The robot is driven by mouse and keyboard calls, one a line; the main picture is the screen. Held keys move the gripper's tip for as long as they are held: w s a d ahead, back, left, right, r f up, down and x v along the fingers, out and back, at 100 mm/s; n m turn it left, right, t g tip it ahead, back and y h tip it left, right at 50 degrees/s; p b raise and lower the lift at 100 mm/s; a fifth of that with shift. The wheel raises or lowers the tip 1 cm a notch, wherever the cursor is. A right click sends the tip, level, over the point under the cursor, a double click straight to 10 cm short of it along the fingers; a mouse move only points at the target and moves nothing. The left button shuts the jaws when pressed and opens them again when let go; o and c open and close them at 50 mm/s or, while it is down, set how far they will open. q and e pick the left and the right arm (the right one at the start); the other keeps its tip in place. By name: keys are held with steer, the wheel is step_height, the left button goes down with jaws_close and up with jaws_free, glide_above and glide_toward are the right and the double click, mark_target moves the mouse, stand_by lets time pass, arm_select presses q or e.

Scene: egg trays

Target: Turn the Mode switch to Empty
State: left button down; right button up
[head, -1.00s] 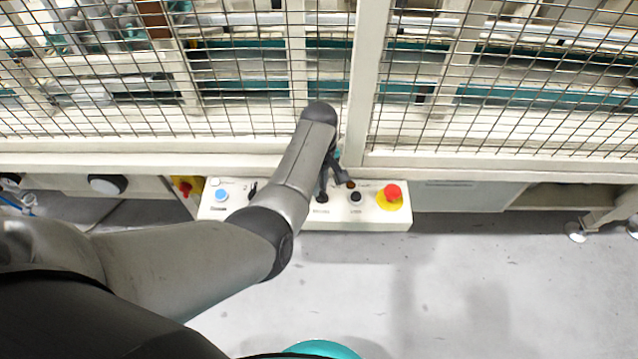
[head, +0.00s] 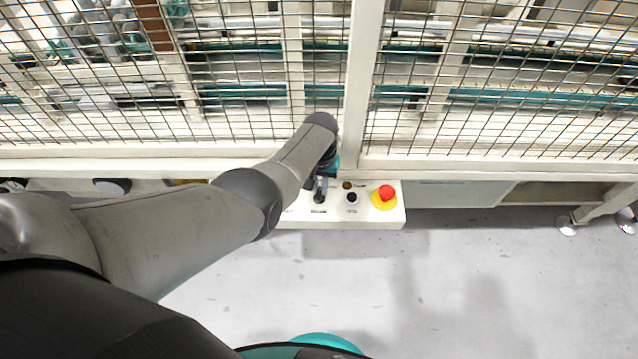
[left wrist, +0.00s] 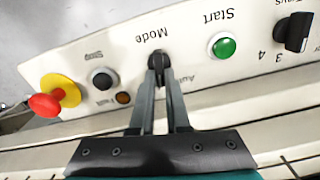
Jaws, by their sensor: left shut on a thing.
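The Mode switch (left wrist: 157,62) is a black rotary knob on a white control panel, below the upside-down word "Mode" in the left wrist view. My left gripper (left wrist: 160,82) is shut on the knob, with its two fingers on either side of it. In the head view my left gripper (head: 320,188) reaches down to the panel (head: 340,222), and the fingers partly cover the knob. The Auto label beside the knob is partly hidden by a finger. No Empty label can be read. My right gripper is not in view.
The panel also carries a green Start button (left wrist: 223,45), a black Stop button (left wrist: 103,79), an amber Fault lamp (left wrist: 123,98), another rotary switch (left wrist: 293,32) and a red emergency stop (head: 386,193). A wire-mesh fence (head: 500,100) stands behind. Floor in front is clear.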

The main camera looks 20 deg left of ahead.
arm_select(q)
steer(key=m, duration=0.5)
steer(key=shift+s+d+m+p, duration=0.1)
steer(key=shift+d+m+p, duration=0.1)
steer(key=shift+m+p, duration=0.15)
stand_by(0.4)
steer(key=c, duration=0.9)
jaws_free()
steer(key=shift+r, duration=0.15)
step_height(320, 180, up, 15)
steer(key=p, duration=1)
